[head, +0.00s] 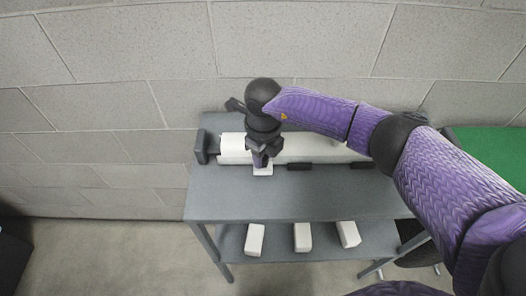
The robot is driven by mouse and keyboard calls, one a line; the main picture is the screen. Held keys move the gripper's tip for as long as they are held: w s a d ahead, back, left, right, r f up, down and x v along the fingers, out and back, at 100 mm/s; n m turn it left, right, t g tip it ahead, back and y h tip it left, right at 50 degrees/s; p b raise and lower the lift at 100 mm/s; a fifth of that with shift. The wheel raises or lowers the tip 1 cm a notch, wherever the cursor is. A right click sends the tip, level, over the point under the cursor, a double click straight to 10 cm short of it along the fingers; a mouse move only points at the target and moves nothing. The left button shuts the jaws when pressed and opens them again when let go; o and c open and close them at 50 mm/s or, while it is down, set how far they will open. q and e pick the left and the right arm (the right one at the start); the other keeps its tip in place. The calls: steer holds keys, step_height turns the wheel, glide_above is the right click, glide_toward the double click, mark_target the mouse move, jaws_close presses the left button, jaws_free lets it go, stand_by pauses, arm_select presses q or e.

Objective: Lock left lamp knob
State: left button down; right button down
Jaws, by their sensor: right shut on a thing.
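A long white lamp-like bar (315,149) lies along the back of a grey table. My right gripper (262,165) points down in front of the bar's left part. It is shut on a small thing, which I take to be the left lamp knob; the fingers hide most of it. I cannot tell whether the knob is turned. My left gripper is not in view.
The grey table (300,205) is clear in front. Two dark pieces (300,166) (362,164) sit along the bar's front to the right. A dark bracket (201,147) stands at its left end. Three white blocks (303,237) lie on the lower shelf. A block wall is behind.

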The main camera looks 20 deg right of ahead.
steer(key=shift+m, duration=0.6)
steer(key=c, duration=0.7)
jaws_free()
steer(key=shift+o, duration=0.2)
step_height(320, 180, up, 10)
steer(key=p, duration=0.1)
steer(key=shift+p, duration=0.4)
